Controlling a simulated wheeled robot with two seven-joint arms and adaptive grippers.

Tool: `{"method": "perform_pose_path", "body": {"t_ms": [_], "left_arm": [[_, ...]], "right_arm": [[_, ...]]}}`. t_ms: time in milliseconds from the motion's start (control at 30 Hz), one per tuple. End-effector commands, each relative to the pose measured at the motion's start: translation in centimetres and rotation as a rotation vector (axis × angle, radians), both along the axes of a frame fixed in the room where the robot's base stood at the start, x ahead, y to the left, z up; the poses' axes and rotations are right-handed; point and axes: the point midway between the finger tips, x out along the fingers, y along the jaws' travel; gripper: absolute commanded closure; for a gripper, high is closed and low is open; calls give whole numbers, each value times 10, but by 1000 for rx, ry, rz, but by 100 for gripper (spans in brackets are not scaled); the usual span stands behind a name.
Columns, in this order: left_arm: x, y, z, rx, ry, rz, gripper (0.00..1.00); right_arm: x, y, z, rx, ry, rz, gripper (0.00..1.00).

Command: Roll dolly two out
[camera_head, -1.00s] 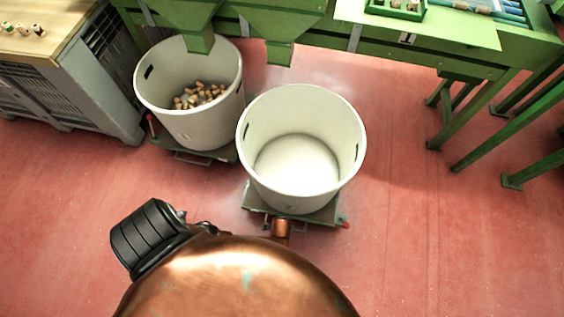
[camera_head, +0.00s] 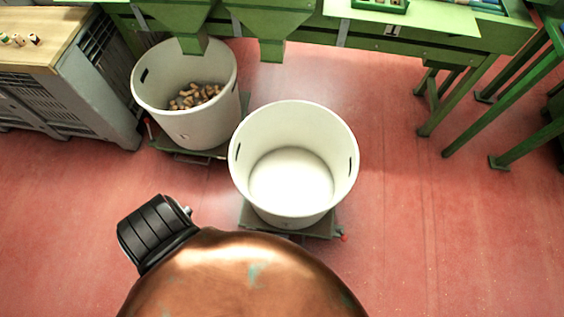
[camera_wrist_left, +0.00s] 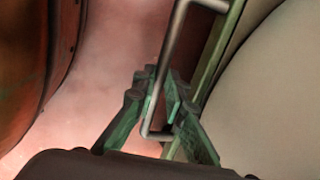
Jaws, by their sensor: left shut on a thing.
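The near dolly (camera_head: 322,228) is a low green platform with a red piece at its right corner. It carries an empty off-white bin (camera_head: 240,185), upright. In the left wrist view, my left gripper (camera_wrist_left: 160,108) is shut on the dolly's grey metal bar handle (camera_wrist_left: 166,62), close beside the pale bin wall (camera_wrist_left: 275,90). In the head view, my copper-coloured body hides the left gripper and the handle. The second dolly (camera_head: 180,152), at the left, carries a similar bin (camera_head: 190,122) with corks (camera_head: 195,95) in it. My right gripper is not in view.
A green machine with two chutes (camera_head: 185,20) (camera_head: 262,25) stands at the back. Its green legs (camera_head: 455,95) stand on the right. A grey crate (camera_head: 90,100) under a wooden top is at the left. The red floor is clear at the right and front left.

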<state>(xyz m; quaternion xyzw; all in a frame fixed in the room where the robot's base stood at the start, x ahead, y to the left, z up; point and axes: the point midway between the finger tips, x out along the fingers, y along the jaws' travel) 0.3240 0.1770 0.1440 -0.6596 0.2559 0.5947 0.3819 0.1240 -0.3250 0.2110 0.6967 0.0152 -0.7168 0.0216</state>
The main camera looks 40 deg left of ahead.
Motion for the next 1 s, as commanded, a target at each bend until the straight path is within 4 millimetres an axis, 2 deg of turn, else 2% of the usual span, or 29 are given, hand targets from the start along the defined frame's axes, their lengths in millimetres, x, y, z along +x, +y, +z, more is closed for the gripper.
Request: {"method": "perform_pose_path", "body": {"t_ms": [33, 133, 167, 400, 767, 1000], "left_arm": [[-8, -2, -2, -2, 12, 1, 100], [-9, -3, -2, -2, 14, 1, 100], [-9, -3, -2, -2, 15, 1, 88], [-8, -3, -2, -2, 12, 1, 72], [-4, -2, 2, -3, 6, 0, 71], [-4, -3, 24, -6, 4, 2, 71]], "right_arm": [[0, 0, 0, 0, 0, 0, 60], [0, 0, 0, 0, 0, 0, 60], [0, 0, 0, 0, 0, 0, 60], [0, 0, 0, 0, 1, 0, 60], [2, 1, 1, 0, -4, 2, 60], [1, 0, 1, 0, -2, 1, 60]]}}
